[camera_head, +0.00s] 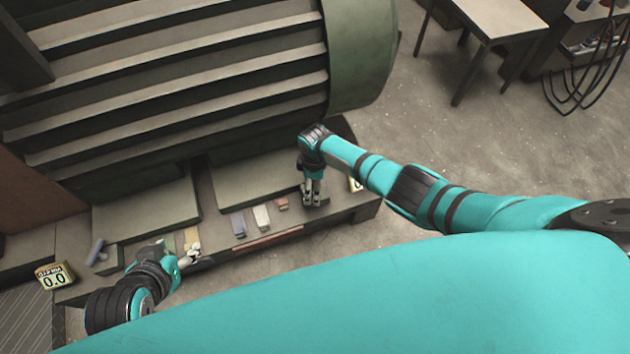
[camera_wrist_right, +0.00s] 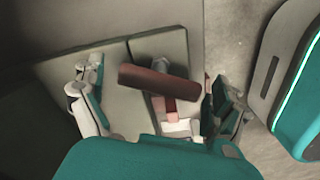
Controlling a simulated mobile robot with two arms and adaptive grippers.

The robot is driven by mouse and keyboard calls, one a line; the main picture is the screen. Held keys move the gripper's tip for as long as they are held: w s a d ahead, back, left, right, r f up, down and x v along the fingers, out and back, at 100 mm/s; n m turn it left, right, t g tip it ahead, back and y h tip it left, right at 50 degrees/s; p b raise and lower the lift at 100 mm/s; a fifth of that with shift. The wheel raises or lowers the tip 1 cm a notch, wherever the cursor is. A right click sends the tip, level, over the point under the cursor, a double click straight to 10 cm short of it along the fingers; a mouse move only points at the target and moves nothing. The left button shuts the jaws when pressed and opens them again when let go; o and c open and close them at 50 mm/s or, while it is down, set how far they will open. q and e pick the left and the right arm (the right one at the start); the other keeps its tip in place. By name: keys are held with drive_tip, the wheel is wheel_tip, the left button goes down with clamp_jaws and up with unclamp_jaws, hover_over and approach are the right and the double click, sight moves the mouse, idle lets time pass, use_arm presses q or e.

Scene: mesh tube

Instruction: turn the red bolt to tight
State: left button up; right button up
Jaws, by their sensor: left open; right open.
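My right gripper (camera_head: 311,198) is open and points down over the right part of the ledge. In the right wrist view its fingers stand wide apart, with a dark red bar (camera_wrist_right: 158,86) lying across the gap between them. The bar looks like the red bolt's head or handle, but I cannot tell for sure. Smaller red pieces (camera_wrist_right: 164,107) show just below it. In the head view a small reddish block (camera_head: 281,204) lies left of the right gripper. My left gripper (camera_head: 180,257) is open at the ledge's left part, apart from the red pieces.
A large ribbed machine (camera_head: 190,75) stands behind the ledge. A display (camera_head: 55,276) reading 0.0 stands at the left.

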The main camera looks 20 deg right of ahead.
wheel_tip(320, 180, up, 12)
idle(0.6)
idle(0.4)
